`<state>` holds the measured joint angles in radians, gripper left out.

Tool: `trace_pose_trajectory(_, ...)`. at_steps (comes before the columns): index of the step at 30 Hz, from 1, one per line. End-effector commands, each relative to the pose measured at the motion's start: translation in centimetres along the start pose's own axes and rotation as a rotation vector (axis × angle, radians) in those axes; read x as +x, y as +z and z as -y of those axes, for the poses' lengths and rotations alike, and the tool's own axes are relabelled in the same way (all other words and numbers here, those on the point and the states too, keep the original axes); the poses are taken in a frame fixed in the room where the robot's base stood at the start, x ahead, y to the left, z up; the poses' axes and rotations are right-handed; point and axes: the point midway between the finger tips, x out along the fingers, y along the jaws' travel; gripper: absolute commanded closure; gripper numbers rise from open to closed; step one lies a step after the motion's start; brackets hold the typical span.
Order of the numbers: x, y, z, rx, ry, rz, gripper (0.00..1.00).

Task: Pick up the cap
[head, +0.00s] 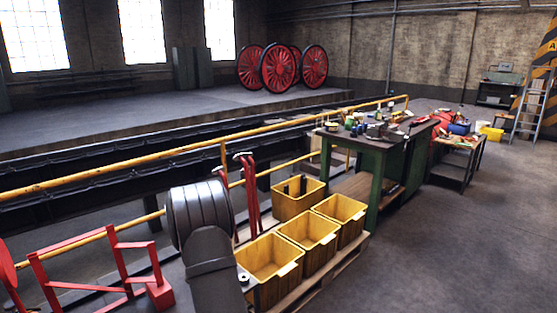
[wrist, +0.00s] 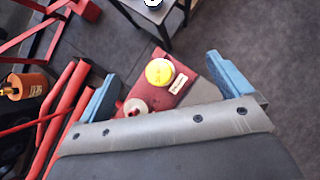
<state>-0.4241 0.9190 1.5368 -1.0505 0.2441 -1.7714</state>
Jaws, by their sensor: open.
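In the wrist view, a round yellow piece (wrist: 159,72) that looks like the cap sits on a narrow red surface (wrist: 181,72). My gripper (wrist: 165,88) is open, with one blue finger to the left of the yellow piece and one to its right. Nothing is held between them. A pale round piece with a reddish middle (wrist: 135,107) is beside it, partly cut off by my gripper body. In the head view my arm hides the fingers and the cap.
A small tan label (wrist: 178,84) lies beside the yellow piece. Red bars and an orange cylinder (wrist: 27,85) are at left. A dark stand (wrist: 150,14) is above.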

Motion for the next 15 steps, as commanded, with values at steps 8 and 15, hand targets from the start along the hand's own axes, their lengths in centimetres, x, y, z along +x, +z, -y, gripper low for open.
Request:
trace_pose_trajectory(8,0.0,0.0,0.0,0.000,0.000,0.000,0.27)
trace_pose_trajectory(15,-1.1,-2.5,-2.0,0.045,-0.004,-0.032,0.27)
